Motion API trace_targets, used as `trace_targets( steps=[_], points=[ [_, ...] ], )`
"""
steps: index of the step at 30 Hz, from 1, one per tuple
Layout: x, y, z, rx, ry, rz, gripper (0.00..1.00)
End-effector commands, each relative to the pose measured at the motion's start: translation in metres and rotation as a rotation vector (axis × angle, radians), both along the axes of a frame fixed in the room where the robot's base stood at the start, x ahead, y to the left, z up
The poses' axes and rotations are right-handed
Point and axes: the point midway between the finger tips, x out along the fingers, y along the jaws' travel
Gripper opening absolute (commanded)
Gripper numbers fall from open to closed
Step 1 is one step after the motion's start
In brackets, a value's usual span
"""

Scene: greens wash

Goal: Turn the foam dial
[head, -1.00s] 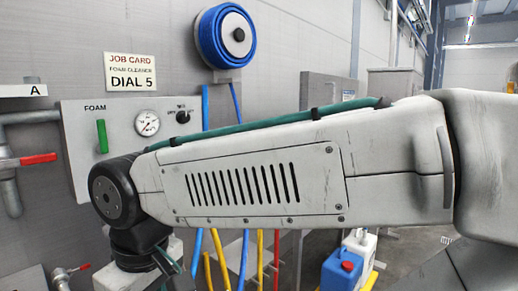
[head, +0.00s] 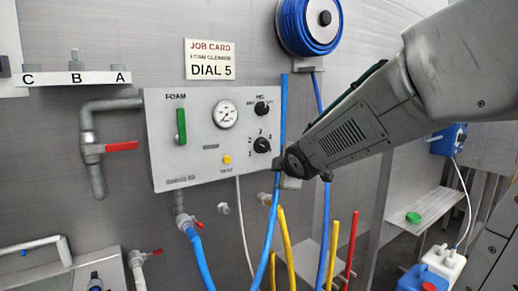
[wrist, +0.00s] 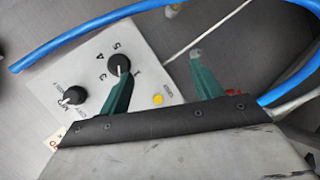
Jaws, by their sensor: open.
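The numbered dial (head: 262,145) is a black knob on the grey foam panel (head: 200,165), at the panel's lower right. It also shows in the wrist view (wrist: 119,63), with numbers printed around it; I cannot clearly read its setting. My gripper (wrist: 162,66) is open, with green fingers spread apart. In the wrist view the left finger overlaps the dial's lower edge; the right finger is over bare grey wall. Contact cannot be told. In the head view the fingers are not clear, and my wrist is just right of the panel.
A second black knob (head: 262,108) sits above the dial. The panel also has a green handle (head: 181,126), a gauge (head: 225,114) and a yellow button (head: 227,160). A job card (head: 210,60) reads DIAL 5. Blue hose (head: 275,215) hangs close to my wrist.

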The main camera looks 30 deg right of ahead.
Motion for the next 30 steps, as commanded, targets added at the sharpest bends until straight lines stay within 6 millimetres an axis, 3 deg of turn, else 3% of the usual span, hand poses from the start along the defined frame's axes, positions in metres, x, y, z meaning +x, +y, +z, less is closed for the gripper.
trace_targets(
  steps=[1, 3, 6, 12, 17, 30],
  points=[
    [0.021, -0.018, 0.002, -0.109, -0.040, 0.074, 0.65],
    [0.047, -0.033, 0.010, -0.277, -0.111, 0.193, 0.65],
    [0.071, -0.048, 0.017, -0.485, -0.203, 0.334, 0.65],
    [0.088, -0.060, 0.022, -0.737, -0.334, 0.495, 0.65],
    [0.096, -0.062, 0.023, -0.797, -0.371, 0.530, 0.65],
    [0.159, -0.058, 0.023, -0.795, -0.372, 0.530, 0.65]
  ],
)
